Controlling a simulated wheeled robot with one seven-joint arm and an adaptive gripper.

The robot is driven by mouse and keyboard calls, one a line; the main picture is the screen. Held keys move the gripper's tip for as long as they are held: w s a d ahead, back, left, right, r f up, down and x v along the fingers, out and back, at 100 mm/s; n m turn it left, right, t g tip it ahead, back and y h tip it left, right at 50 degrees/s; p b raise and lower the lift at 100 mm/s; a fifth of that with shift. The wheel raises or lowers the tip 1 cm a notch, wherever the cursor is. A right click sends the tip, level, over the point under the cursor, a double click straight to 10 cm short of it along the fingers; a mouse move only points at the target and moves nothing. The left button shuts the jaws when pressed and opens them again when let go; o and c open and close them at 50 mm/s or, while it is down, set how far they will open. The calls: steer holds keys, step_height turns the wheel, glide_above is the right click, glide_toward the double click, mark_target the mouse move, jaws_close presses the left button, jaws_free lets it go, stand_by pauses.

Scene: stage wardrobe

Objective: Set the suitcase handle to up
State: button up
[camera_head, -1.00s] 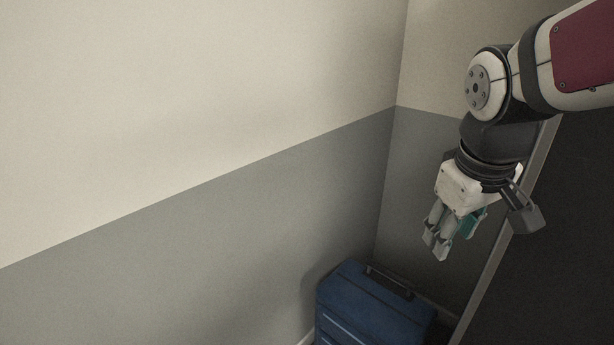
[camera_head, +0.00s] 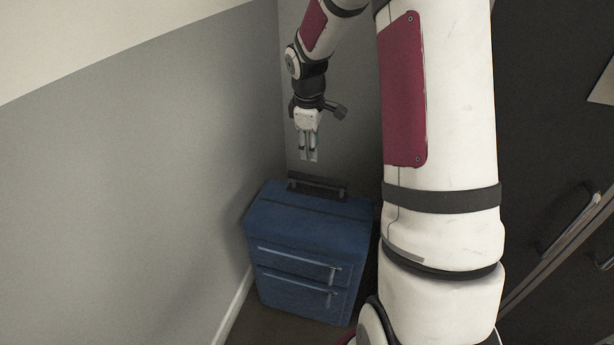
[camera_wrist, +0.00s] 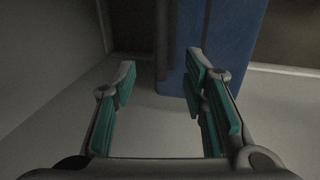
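The blue suitcase (camera_head: 305,225) stands upright in the corner, zippered pockets facing me. Its dark handle (camera_head: 318,188) sits low at the back edge of the suitcase's top. My gripper (camera_head: 309,158) points down just above the handle's left part in the head view, apart from it. In the wrist view my gripper (camera_wrist: 162,76) has its teal-padded fingers spread with nothing between them. The suitcase (camera_wrist: 212,35) fills the upper middle there, and a dark strip, seemingly the handle (camera_wrist: 163,40), runs along its left side, beyond the fingertips.
A grey wall (camera_head: 150,170) with a white baseboard (camera_head: 232,308) runs close along the suitcase's left, and another wall stands behind it. Dark doors with a bar handle (camera_head: 570,222) are at the right. My own arm fills the middle right.

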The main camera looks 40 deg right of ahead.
mark_target(314, 177)
steer(key=f+b, duration=0.1)
steer(key=f, duration=0.3)
steer(key=w+d+f+b, duration=0.1)
steer(key=f, duration=0.3)
steer(key=d+f+b, duration=0.1)
steer(key=f+b, duration=0.1)
steer(key=f, duration=0.2)
steer(key=shift+w+f, duration=0.2)
jaws_close()
